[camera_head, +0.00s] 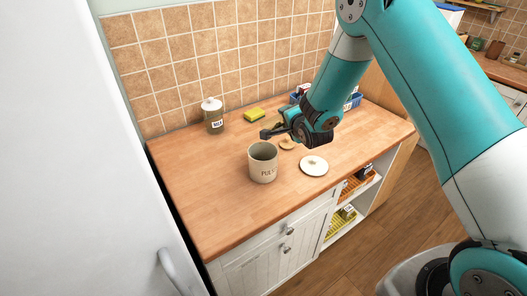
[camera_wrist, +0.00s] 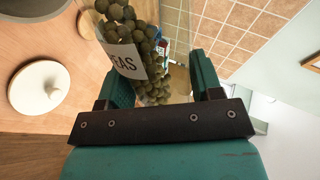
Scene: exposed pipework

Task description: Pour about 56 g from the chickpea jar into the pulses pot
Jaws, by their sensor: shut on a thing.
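The chickpea jar (camera_wrist: 125,60) is clear glass with a white label ending in "EAS", and round greenish-brown chickpeas show inside. My gripper (camera_wrist: 160,92) is shut around it in the wrist view; the jar's upper end is cut off there. In the head view my gripper (camera_head: 275,132) is above the counter, just behind and above the pulses pot, and the jar cannot be made out clearly. The pulses pot (camera_head: 263,165) is cream, upright and open, with dark lettering. Its dark opening (camera_wrist: 30,8) shows at the wrist view's upper left. I cannot tell its contents.
A white lid with a knob (camera_head: 314,166) lies right of the pot on the wooden counter (camera_head: 200,190). A brown round lid (camera_head: 288,143) lies behind it. A white-lidded jar (camera_head: 213,115), a yellow sponge (camera_head: 255,114) and a blue crate (camera_head: 355,101) stand near the tiled wall.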

